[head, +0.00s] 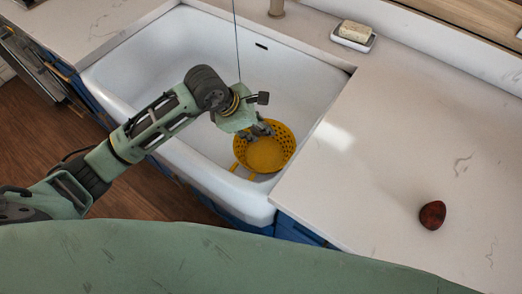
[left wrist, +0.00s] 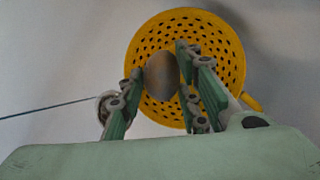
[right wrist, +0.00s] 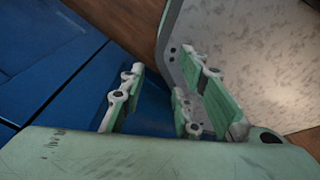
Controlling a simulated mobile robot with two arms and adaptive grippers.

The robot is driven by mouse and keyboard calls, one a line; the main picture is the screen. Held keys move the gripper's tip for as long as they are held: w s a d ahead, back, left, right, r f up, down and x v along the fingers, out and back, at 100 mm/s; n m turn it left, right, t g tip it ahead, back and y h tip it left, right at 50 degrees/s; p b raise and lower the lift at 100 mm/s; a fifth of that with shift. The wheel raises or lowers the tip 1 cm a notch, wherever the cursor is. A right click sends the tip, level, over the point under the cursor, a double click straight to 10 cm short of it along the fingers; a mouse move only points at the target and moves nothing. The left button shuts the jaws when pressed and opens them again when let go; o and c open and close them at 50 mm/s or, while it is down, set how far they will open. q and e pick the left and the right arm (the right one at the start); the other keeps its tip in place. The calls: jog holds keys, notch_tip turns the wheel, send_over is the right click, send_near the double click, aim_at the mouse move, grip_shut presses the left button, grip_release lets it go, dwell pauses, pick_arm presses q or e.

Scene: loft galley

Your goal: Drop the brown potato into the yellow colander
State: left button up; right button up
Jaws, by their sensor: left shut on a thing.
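The yellow colander (head: 265,154) sits in the white sink, near its front right corner. It also shows in the left wrist view (left wrist: 220,40), below my left gripper. My left gripper (head: 261,130) is over the colander's far left part. In the left wrist view, my left gripper (left wrist: 160,80) is shut on the brown potato (left wrist: 161,75), which is held between its fingers with the colander behind it. In the head view the potato is hidden by the gripper. My right gripper (right wrist: 160,95) is open and empty, beside the blue cabinet fronts; it is outside the head view.
The white sink (head: 130,75) has raised walls around the colander. A dark red round item (head: 432,215) lies on the right counter (head: 400,130), which is otherwise mostly clear. A soap dish (head: 353,38) stands behind the sink, near the faucet base (head: 277,8).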

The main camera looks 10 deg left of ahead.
pick_arm(q)
jog(key=o, duration=1.2)
jog(key=shift+o, duration=0.2)
jog(key=v, duration=1.2)
jog(key=shift+w+r, duration=0.1)
